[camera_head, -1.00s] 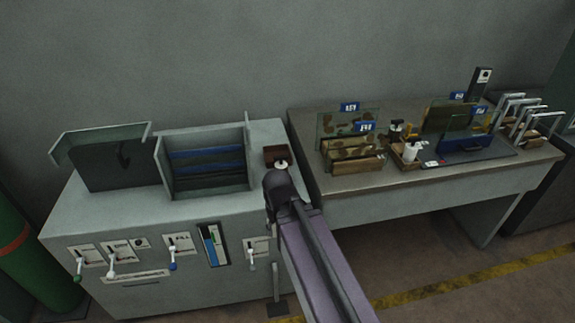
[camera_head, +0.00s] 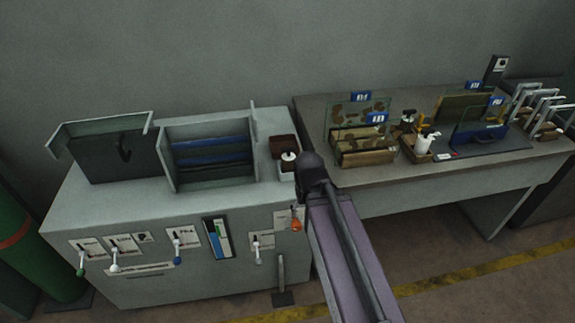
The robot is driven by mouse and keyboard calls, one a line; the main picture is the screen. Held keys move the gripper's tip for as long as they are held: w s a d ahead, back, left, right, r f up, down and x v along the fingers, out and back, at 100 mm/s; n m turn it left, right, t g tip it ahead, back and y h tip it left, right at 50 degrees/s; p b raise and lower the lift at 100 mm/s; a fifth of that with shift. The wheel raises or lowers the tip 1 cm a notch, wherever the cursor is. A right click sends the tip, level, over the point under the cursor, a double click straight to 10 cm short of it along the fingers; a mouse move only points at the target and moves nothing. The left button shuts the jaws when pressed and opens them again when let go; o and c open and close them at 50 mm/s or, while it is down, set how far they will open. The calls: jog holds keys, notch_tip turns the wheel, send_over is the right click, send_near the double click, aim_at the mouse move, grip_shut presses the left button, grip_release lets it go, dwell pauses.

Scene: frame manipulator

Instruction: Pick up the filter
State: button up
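I cannot tell for sure which thing is the filter. Upright panes stand on the bench (camera_head: 405,178): a camouflage-patterned pane (camera_head: 358,112) in a wooden rack with a blue label, and a brown panel (camera_head: 462,107) farther right. On the grey machine are a dark plate (camera_head: 110,155) and an open box (camera_head: 205,180) with blue bars. My arm reaches up from the bottom to a dark rounded joint by the machine's right edge. No gripper fingers show.
Several metal frames (camera_head: 540,108) stand at the bench's right end. A brown block (camera_head: 282,145) sits at the machine's right edge. Levers line the machine's front. A green cylinder (camera_head: 40,250) stands at left.

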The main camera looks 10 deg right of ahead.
aim_at(285, 162)
jog(key=w+f+n+t+h+b, duration=0.1)
jog(key=w+n+h+b, duration=0.2)
jog(key=w+n, duration=0.3)
jog(key=w+f+n+t+h+b, duration=0.2)
jog(key=w+n+h+b, duration=0.1)
jog(key=w+n, duration=0.3)
jog(key=w+a+f+n+t+h+b, duration=0.1)
jog(key=w+n+t+h+b, duration=0.1)
jog(key=w+n+b, duration=0.3)
jog(key=shift+w+f+n+h, duration=0.15)
jog(key=shift+w+n+h, duration=0.4)
jog(key=shift+w, duration=0.8)
jog(key=w+a+n+b, duration=0.1)
jog(key=n, duration=0.1)
jog(key=w+a+r+n+t+h, duration=0.1)
jog(key=w+n, duration=0.1)
jog(key=w+a+n+t+b, duration=0.1)
jog(key=n, duration=0.1)
jog(key=shift+w+a+r+b, duration=0.15)
jog(key=shift+w+b, duration=0.15)
jog(key=shift+w, duration=0.05)
jog(key=shift+w+a+r+n+t+h, duration=0.25)
jog(key=shift+w+a+n+t+h, duration=0.1)
jog(key=shift+n+t, duration=0.15)
jog(key=shift+s+d, duration=0.1)
jog(key=shift+b+x, duration=0.55)
jog(key=shift+x, duration=0.6)
